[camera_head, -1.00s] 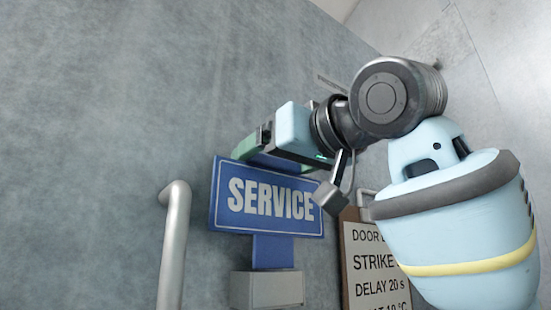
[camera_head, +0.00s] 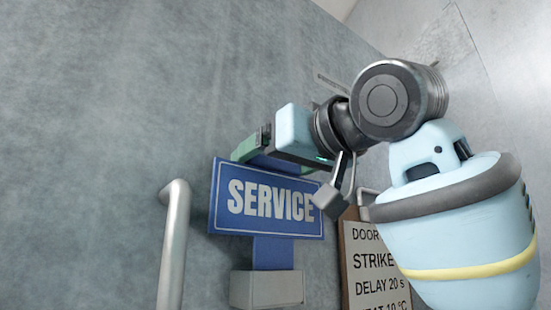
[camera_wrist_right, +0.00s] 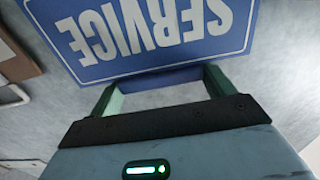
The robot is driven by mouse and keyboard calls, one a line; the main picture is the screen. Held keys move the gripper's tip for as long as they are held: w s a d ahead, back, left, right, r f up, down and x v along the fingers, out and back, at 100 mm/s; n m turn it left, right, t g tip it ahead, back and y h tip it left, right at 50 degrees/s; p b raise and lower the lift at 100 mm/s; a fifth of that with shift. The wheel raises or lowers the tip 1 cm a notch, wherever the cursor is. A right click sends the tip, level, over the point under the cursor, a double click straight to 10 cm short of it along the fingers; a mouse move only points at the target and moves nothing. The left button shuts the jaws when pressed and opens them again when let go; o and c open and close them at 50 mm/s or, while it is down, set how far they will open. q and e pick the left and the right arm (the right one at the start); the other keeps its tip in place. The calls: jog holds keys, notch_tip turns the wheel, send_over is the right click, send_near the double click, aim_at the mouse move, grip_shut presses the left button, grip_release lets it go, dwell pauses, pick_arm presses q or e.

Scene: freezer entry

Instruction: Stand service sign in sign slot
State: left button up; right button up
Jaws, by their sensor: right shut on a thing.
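The service sign (camera_head: 267,202) is a blue board with white SERVICE lettering and a blue stem below it. It stands upright in the head view, with its stem meeting the top of a grey block (camera_head: 266,290), which looks like the sign slot. Whether the stem is seated inside the block cannot be told. My right gripper (camera_head: 252,155) is at the sign's upper edge, with green fingers shut on it. In the right wrist view the sign (camera_wrist_right: 150,35) appears upside down beyond the fingers (camera_wrist_right: 160,88). My left gripper is not in view.
A metal handle (camera_head: 174,245) stands upright left of the sign. A notice board with door text (camera_head: 372,265) is right of it, partly behind my right arm. A grey wall (camera_head: 100,120) lies behind; space above the sign's left is clear.

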aim_at(276, 185)
jog(key=shift+f, duration=1.7)
dwell(1.0)
jog(key=o, duration=0.8)
jog(key=shift+v, duration=3.95)
jog(key=shift+w, duration=0.1)
